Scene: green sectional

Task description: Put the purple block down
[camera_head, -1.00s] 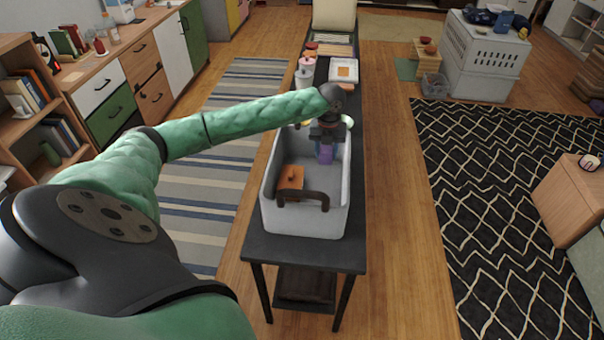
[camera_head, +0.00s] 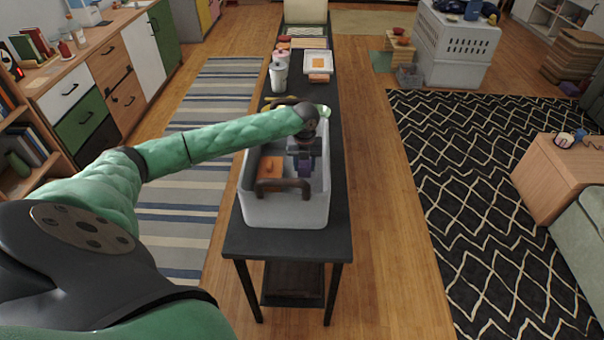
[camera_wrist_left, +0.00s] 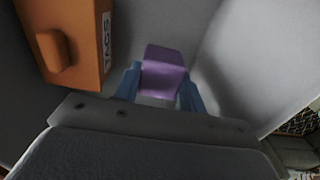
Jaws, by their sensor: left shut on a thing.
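The purple block (camera_wrist_left: 163,72) is between the blue fingers of my left gripper (camera_wrist_left: 160,92) in the left wrist view. In the head view the left gripper (camera_head: 304,168) reaches down inside a pale grey bin (camera_head: 285,211) with brown handles, and the purple block (camera_head: 304,162) shows small and partly covered by it. The gripper is shut on the block. I cannot tell whether the block touches the bin floor. An orange box (camera_head: 268,167) with a knob lies in the bin to the left of the block; it also shows in the left wrist view (camera_wrist_left: 72,40).
The bin stands on a long dark table (camera_head: 240,237). Behind it are a white cup (camera_head: 279,76) and a white tray (camera_head: 318,62). A wooden cabinet is at the left, and a patterned black rug (camera_head: 450,200) lies at the right.

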